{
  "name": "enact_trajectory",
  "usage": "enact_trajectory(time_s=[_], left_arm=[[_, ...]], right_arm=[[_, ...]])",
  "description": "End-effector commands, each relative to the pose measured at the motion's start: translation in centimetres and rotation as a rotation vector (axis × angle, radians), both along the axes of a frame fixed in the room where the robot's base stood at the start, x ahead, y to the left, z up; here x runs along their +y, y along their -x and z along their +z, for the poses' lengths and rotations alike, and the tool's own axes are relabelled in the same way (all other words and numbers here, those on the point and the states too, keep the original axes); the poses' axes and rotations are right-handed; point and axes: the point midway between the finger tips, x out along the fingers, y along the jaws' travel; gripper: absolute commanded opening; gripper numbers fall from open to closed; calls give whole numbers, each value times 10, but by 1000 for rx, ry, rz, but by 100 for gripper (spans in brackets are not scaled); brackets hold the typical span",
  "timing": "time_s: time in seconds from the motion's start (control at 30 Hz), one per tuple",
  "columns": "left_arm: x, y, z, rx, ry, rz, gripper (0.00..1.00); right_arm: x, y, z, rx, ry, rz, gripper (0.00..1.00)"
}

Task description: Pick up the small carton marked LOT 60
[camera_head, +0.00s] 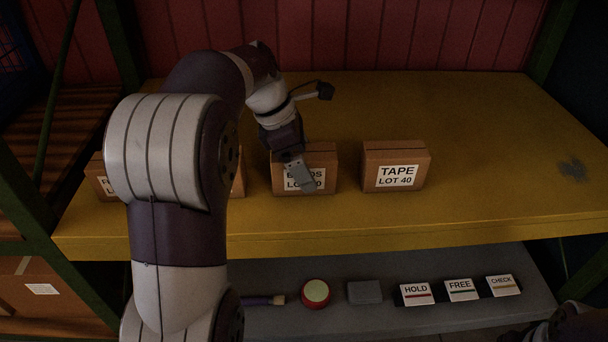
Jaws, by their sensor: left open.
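My left gripper (300,172) is open, with a grey finger in front of a brown carton (325,158) on the yellow shelf. The finger covers part of its label; "LOT" and a final 0 show, but the digit between is hidden. I cannot tell whether the finger touches it. To its right stands a carton marked TAPE LOT 40 (396,166). At the left, a carton (97,178) is mostly hidden by my arm, with only the starts of its label lines showing. A carton edge (238,178) shows just right of my arm. No label reading LOT 60 is fully legible.
The grey lower shelf holds a red-rimmed round button (315,293), a grey block (365,292) and HOLD (416,294), FREE (461,289) and CHECK (502,285) signs. A green post stands at left.

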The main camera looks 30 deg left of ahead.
Motion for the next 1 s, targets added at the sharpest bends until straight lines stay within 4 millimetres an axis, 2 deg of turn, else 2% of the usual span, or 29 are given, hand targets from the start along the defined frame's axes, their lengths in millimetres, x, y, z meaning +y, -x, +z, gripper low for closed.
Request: enact_trajectory(time_s=[0.77, 0.8, 0.87, 0.9, 1.0], left_arm=[[0, 0, -4, 0, 1, 1, 92], [0, 0, -4, 0, 1, 1, 88], [0, 0, -4, 0, 1, 1, 69], [0, 0, -4, 0, 1, 1, 56], [0, 0, -4, 0, 1, 1, 28]], right_arm=[[0, 0, 3, -1, 0, 0, 42], [0, 0, 3, -1, 0, 0, 42], [0, 0, 3, -1, 0, 0, 42], [0, 0, 3, -1, 0, 0, 42], [0, 0, 3, -1, 0, 0, 42]])
